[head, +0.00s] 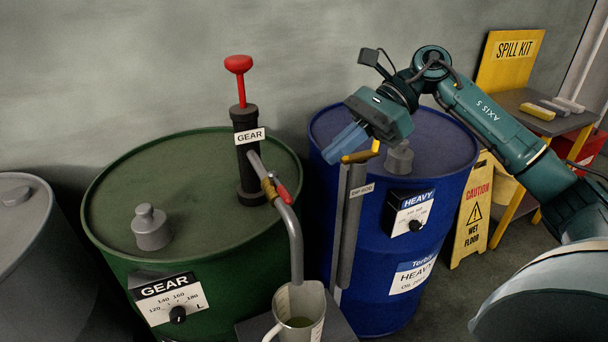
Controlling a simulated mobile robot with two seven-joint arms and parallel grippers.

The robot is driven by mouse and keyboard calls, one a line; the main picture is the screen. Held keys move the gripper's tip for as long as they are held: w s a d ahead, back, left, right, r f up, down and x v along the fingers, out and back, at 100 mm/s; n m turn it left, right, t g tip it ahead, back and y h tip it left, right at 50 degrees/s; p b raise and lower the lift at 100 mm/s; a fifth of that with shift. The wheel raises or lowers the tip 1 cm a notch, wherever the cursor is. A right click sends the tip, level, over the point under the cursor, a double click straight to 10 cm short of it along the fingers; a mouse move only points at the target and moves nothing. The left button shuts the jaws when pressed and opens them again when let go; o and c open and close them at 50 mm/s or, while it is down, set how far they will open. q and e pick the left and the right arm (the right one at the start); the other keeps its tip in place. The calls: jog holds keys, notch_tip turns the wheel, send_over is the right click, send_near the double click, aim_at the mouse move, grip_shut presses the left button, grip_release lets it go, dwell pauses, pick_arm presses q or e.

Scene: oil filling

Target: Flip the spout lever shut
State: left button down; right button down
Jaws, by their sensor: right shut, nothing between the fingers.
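The red spout lever (284,194) sits on the brass valve (269,187) of the grey curved spout (294,235). The lever lies tilted along the pipe. The spout comes from the black GEAR pump (246,165) on the green drum (110,205). Its lower end is over a clear jug (301,309) with some yellowish oil in it. My right gripper (341,150) is shut and empty, to the right of and above the lever, over the blue drum's left edge. It is apart from the lever. My left gripper is not in view.
A grey upright tube (350,225) with a yellow handle stands just below my right gripper. The blue HEAVY drum (443,150) is behind it. A yellow wet-floor sign (470,210) and a spill-kit table (530,115) are at right.

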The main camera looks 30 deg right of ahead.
aim_at(281, 189)
jog(key=p+x, duration=0.1)
jog(key=x, duration=0.6)
jog(key=shift+a, duration=0.2)
